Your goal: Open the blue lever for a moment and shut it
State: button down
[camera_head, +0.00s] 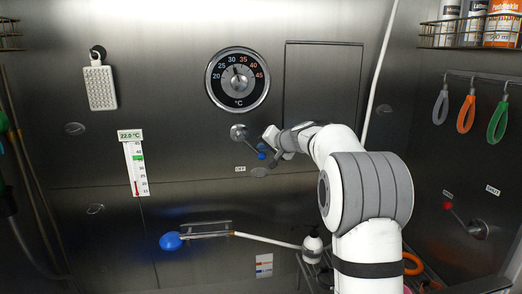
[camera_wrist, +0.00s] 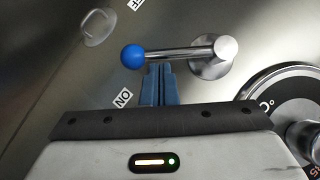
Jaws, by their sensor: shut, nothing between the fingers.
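The blue lever is a metal rod with a blue ball knob on a round wall pivot. In the wrist view the rod points left from its pivot, with the blue knob (camera_wrist: 132,56) at its end, between the ON label (camera_wrist: 123,97) and a partly cut-off label (camera_wrist: 137,3). The knob also shows in the head view (camera_head: 262,151), down-right of the pivot (camera_head: 239,132). My gripper (camera_wrist: 160,67) is shut and empty. Its tips are at the rod's ON side, close beside the knob; I cannot tell if they touch. In the head view my gripper (camera_head: 270,137) is partly unclear.
A round temperature dial (camera_head: 238,79) is above the lever, and an OFF label (camera_head: 240,168) below it. A red-knobbed lever (camera_head: 448,206) is on the right wall. A blue-headed wand (camera_head: 170,241) hangs lower left. A thermometer strip (camera_head: 136,165) is at left.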

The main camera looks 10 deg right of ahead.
jog(key=shift+a+f+m+y+b, duration=0.3)
jog(key=shift+f+b, duration=0.35)
jog(key=shift+b, duration=1.05)
jog(key=shift+a+f+m+y+b, duration=0.1)
jog(key=shift+f+m+y+b, duration=0.45)
jog(key=shift+b, duration=1.1)
jog(key=shift+a+f+m+t+y+b, duration=0.35)
jog(key=shift+a+m+t+y+b, duration=0.35)
jog(key=shift+b, duration=1.7)
jog(key=shift+a+f+m+t+y+b, duration=0.35)
jog(key=shift+m+b, duration=0.5)
jog(key=shift+b, duration=1.5)
jog(key=shift+a+f+m+t+y+b, duration=0.4)
jog(key=shift+a+m+b, duration=0.35)
jog(key=shift+b, duration=1.65)
jog(key=shift+r, duration=0.1)
jog(key=shift+d, duration=0.1)
